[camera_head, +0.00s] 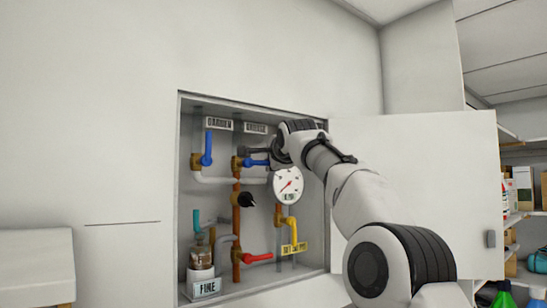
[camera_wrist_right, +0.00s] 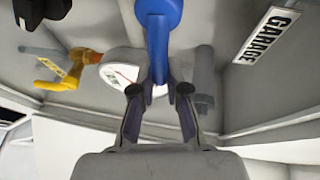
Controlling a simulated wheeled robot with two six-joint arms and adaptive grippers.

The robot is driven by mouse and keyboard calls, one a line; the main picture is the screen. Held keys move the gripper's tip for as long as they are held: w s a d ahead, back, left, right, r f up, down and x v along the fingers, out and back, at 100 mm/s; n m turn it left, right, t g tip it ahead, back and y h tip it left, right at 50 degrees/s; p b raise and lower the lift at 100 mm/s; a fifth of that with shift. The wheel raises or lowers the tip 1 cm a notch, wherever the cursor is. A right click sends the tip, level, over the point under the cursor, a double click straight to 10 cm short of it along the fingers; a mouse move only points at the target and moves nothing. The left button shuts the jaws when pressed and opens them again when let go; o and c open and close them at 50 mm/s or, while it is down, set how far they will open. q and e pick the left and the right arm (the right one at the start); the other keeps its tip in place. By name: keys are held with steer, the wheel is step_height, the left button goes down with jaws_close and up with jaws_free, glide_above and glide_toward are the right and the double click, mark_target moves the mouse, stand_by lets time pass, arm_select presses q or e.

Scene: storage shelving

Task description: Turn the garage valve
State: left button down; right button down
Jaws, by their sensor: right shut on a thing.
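The garage valve has a blue lever (camera_head: 253,162) on a copper pipe, just below the GARAGE label (camera_head: 256,128), inside an open wall cabinet. The lever points right, toward my right gripper (camera_head: 273,157). In the right wrist view the blue lever (camera_wrist_right: 158,35) comes down between the fingertips of my right gripper (camera_wrist_right: 160,92), which are shut on its end. The GARAGE label (camera_wrist_right: 267,35) shows at the right there. My arm partly hides the cabinet's upper right part in the head view. My left gripper is not in view.
Another blue lever (camera_head: 207,149) hangs at the left under the GARDEN label (camera_head: 219,123). A round gauge (camera_head: 288,185) sits just below my gripper. Red (camera_head: 258,258) and yellow (camera_head: 291,224) valve handles are lower down. The open cabinet door (camera_head: 450,180) stands at the right, behind my arm.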

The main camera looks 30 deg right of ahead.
steer(key=shift+a+f, duration=0.1)
stand_by(0.4)
steer(key=c, duration=1.4)
jaws_free()
steer(key=shift+o, duration=1.2)
steer(key=shift+w+a, duration=0.1)
steer(key=shift+w, duration=0.15)
steer(key=shift+w+a+f, duration=0.1)
steer(key=shift+w+f, duration=0.05)
steer(key=shift+w, duration=0.15)
steer(key=shift+s+r, duration=0.2)
steer(key=shift+s, duration=0.45)
steer(key=f+v, duration=0.1)
steer(key=v, duration=0.5)
steer(key=shift+a+r, duration=0.25)
steer(key=shift+r, duration=0.2)
